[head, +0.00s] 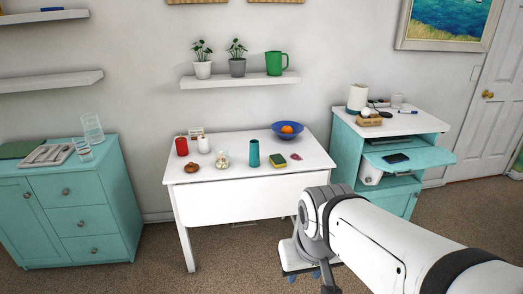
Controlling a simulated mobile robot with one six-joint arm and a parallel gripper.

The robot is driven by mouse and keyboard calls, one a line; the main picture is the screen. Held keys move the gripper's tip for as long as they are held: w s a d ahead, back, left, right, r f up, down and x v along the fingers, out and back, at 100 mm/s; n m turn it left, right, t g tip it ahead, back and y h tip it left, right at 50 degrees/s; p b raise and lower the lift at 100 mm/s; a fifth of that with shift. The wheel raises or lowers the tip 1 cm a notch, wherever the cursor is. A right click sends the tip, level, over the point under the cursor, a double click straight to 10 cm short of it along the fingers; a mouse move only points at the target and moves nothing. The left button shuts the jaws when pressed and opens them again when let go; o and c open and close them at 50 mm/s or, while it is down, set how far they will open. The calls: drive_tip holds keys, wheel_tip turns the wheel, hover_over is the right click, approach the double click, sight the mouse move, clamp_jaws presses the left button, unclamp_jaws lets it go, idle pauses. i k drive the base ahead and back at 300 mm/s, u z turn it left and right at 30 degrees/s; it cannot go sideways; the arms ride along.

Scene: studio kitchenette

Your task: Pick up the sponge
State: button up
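A small sponge (277,160), yellow with a dark green part, lies on the white table (232,182) right of its middle. My arm reaches in from the lower right and its bent joint is in front of the table's right front corner. My gripper's fingers cannot be made out in this view. The sponge is uncovered and apart from my arm.
A teal cylinder (254,153) stands just left of the sponge, and a small pink item (296,157) lies right of it. A blue bowl (287,134) with an orange fruit is behind. A red can (181,146) and white container (203,145) stand at the left.

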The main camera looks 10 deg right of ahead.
sight(278, 161)
drive_tip(key=z, duration=0.55)
drive_tip(key=i, duration=2.25)
drive_tip(key=u, duration=1.15)
drive_tip(key=i, duration=0.2)
drive_tip(key=z, duration=0.05)
